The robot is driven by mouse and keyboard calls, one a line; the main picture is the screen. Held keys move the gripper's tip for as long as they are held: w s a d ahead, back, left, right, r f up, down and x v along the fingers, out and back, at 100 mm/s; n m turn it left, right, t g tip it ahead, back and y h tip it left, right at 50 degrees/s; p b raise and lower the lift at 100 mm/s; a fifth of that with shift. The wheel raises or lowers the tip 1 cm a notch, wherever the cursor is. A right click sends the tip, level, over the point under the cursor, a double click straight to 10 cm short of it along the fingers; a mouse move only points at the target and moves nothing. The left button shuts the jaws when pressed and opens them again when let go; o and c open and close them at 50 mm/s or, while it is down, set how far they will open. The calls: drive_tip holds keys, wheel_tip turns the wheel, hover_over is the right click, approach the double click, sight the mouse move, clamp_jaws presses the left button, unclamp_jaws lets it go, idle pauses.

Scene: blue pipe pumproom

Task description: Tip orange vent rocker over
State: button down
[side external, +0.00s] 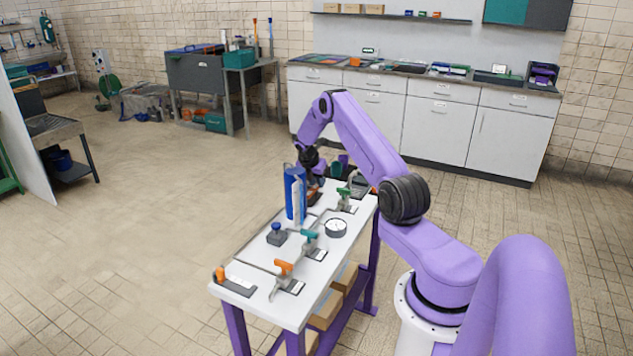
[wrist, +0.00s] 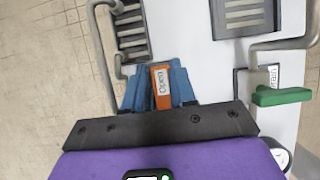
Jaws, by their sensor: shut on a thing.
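The orange vent rocker (wrist: 161,88) shows in the wrist view with a white label reading "Open". My gripper (wrist: 158,92) is shut on it, with one blue finger on each side of the orange part. In the side external view my gripper (side external: 314,184) is low at the far end of the white table, behind a tall blue cylinder (side external: 295,196). A little orange shows under the gripper there. The rocker's base and its exact tilt are hidden by my gripper.
A green handle (wrist: 282,96) beside a "Drain" label stands right of the rocker. Grey pipes and dark slotted grates (wrist: 243,16) lie beyond. On the table (side external: 255,300) are a round gauge (side external: 336,228), a teal handle (side external: 309,235) and an orange handle (side external: 284,267) nearer the front.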

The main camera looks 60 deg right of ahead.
sight(316, 186)
drive_tip(key=shift+a+r+h, duration=0.1)
drive_tip(key=shift+h, duration=0.3)
drive_tip(key=c, duration=0.9)
unclamp_jaws()
drive_tip(key=shift+r, duration=0.5)
wheel_tip(316, 186, up, 3)
drive_tip(key=shift+s+a+f, duration=0.1)
drive_tip(key=shift+f, duration=0.1)
drive_tip(key=s+a+r, duration=0.4)
drive_tip(key=s, duration=0.1)
drive_tip(key=s+a+r, duration=0.5)
drive_tip(key=shift+a+r, duration=0.2)
drive_tip(key=shift+a, duration=0.1)
